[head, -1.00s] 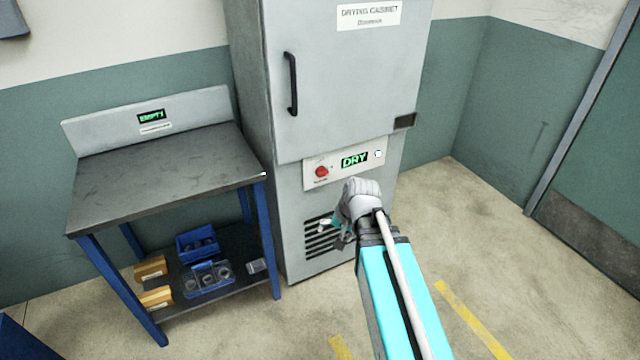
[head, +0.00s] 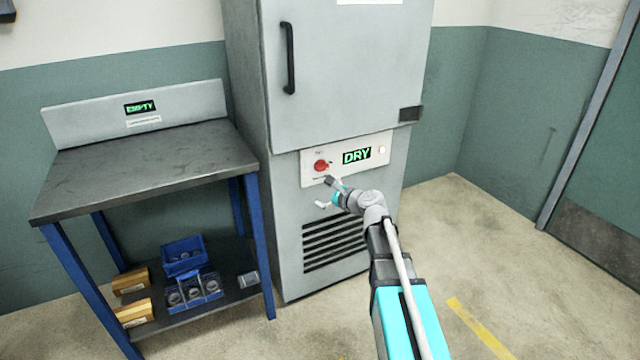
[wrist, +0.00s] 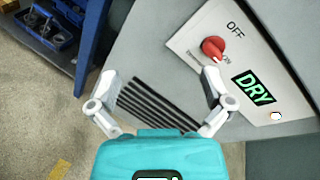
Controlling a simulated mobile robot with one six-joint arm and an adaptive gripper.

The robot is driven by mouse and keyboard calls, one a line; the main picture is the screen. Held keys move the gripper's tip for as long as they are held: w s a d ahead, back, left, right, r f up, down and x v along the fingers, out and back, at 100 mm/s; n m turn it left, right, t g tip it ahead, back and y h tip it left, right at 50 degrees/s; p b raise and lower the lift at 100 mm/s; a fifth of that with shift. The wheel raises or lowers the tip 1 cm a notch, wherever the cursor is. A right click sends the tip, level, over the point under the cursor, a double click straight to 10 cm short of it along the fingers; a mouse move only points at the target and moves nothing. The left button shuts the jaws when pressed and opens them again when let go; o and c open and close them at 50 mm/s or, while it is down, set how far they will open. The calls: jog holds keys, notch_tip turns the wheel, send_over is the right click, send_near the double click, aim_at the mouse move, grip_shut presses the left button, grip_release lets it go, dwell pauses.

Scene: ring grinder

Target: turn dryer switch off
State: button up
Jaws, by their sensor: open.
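The drying cabinet (head: 290,230) has a white control panel (head: 395,145) with a red rotary switch (head: 321,165) and a lit green DRY display (head: 357,156). In the wrist view the red switch (wrist: 213,48) sits between the OFF and ON labels, and its pale mark seems to point toward the ON side. My gripper (head: 326,192) is just below the switch in the head view, in front of the cabinet. In the wrist view my gripper (wrist: 159,74) is open and empty, with its right fingertip close under the switch. I cannot tell whether they touch.
A dark-topped table (head: 150,160) with blue legs stands left of the cabinet, with an EMPTY display (head: 140,107). Its lower shelf holds a blue bin (head: 184,256) and boxes. A cabinet door handle (head: 289,58) is above the panel. Floor to the right is clear.

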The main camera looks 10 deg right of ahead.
aim_at(323, 170)
jog(key=w+d+f+m+t+h+b, duration=0.2)
jog(key=w+d+m+b, duration=0.4)
jog(key=m, duration=0.4)
jog(key=shift+d+f+t+h, duration=0.35)
jog(key=shift+f+t, duration=0.4)
jog(key=shift+t, duration=0.45)
jog(key=x, duration=1.3)
jog(key=shift+w+a, duration=0.1)
jog(key=shift+w, duration=0.25)
jog(key=c, duration=1.1)
jog(key=shift+a, duration=0.35)
jog(key=shift+d, duration=0.15)
